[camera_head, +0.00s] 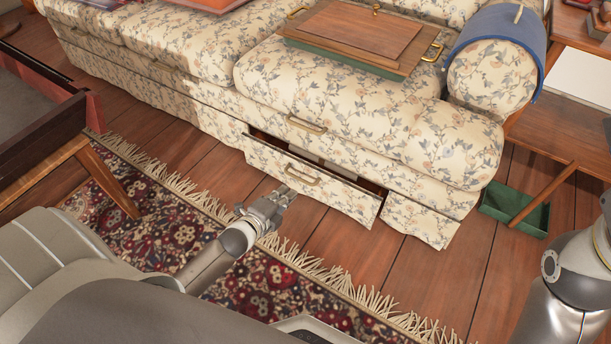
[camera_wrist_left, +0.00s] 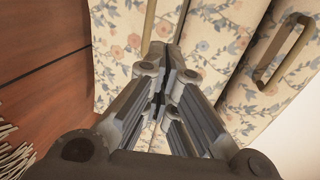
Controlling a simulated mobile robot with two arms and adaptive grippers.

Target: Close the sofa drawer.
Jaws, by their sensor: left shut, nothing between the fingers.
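The sofa drawer (camera_head: 325,195) is low in the floral sofa's front and stands partly open, with a dark gap above its front panel. Its brass handle (camera_head: 303,174) is on the panel. My left gripper (camera_head: 284,192) is shut and empty, close to the left half of the drawer front; I cannot tell whether it touches. In the left wrist view, the shut fingertips (camera_wrist_left: 168,62) lie over floral surfaces, and a brass handle (camera_wrist_left: 285,48) shows at the right. My right gripper is not in view; only part of that arm shows at the right edge.
The floral sofa (camera_head: 200,45) holds a wooden tray-like box (camera_head: 362,28). A fringed red rug (camera_head: 160,225) lies before it. A dark wooden piece of furniture (camera_head: 50,130) is at left. A green bin (camera_head: 520,212) stands right of the drawer. Bare floor (camera_head: 330,240) lies in front.

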